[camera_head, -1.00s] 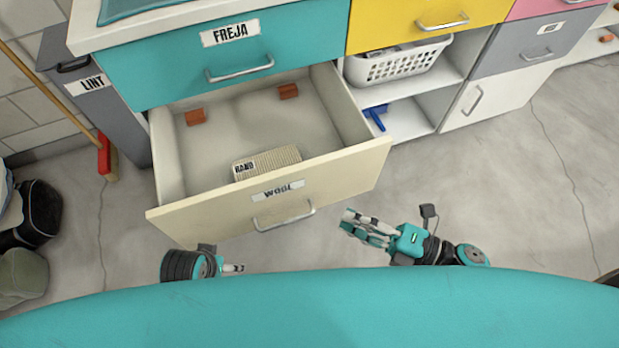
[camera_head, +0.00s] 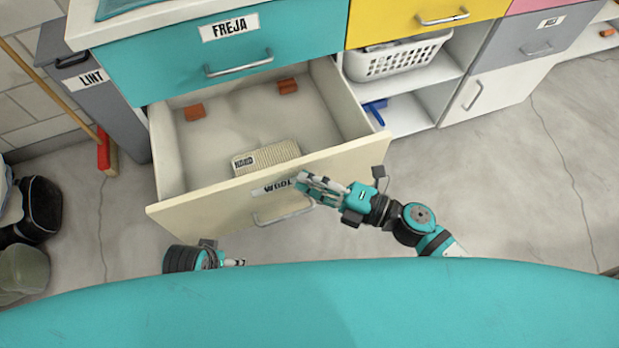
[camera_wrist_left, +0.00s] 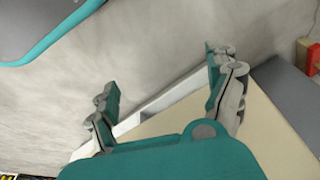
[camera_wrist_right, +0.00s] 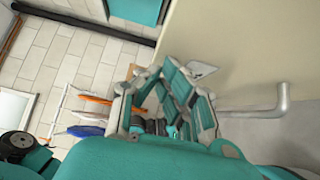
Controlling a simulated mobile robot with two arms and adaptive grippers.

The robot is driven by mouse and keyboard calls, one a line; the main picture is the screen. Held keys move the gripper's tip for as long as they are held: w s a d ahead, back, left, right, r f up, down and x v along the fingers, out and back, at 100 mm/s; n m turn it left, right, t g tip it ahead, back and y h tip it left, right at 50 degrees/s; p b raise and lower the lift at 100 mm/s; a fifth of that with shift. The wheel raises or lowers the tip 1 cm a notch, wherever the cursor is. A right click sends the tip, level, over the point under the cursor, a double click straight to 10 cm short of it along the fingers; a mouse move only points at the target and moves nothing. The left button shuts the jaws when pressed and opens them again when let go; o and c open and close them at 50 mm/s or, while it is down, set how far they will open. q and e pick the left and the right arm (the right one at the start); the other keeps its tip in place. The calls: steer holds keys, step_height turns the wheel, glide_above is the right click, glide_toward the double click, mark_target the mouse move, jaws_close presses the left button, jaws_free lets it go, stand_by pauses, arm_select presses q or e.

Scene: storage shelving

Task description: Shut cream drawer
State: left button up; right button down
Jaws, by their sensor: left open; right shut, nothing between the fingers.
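The cream drawer (camera_head: 190,217), labelled WOOL, is pulled well out beneath the teal FREJA drawer (camera_head: 150,75). Its handle (camera_head: 268,220) is on the lower front.
A grey LINT bin (camera_head: 115,120) and a red broom (camera_head: 106,150) stand left of the drawer. A white basket (camera_head: 400,62) and a blue dustpan-like item (camera_head: 376,110) sit on shelves to the right. Floor to the right is clear.

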mark_target(307, 157)
steer(key=shift+w, duration=0.1)
steer(key=shift+w+a, duration=0.1)
steer(key=shift+w, duration=0.15)
steer(key=w, duration=0.2)
steer(key=w+a, duration=0.1)
steer(key=w, duration=0.3)
steer(key=shift+a+r+p, duration=0.1)
steer(key=shift+a+p, duration=0.2)
steer(key=shift+a, duration=0.05)
arm_select(q)
steer(key=b+v, duration=0.5)
steer(key=v, duration=0.4)
steer(key=shift+w+t+b, duration=0.3)
steer(key=shift+w+b, duration=0.05)
arm_select(e)
steer(key=w+a, duration=0.2)
steer(key=w, duration=0.7)
steer(key=w+a, duration=0.3)
steer(key=w, duration=0.7)
steer(key=shift+w+a, duration=0.25)
steer(key=shift+w, duration=0.05)
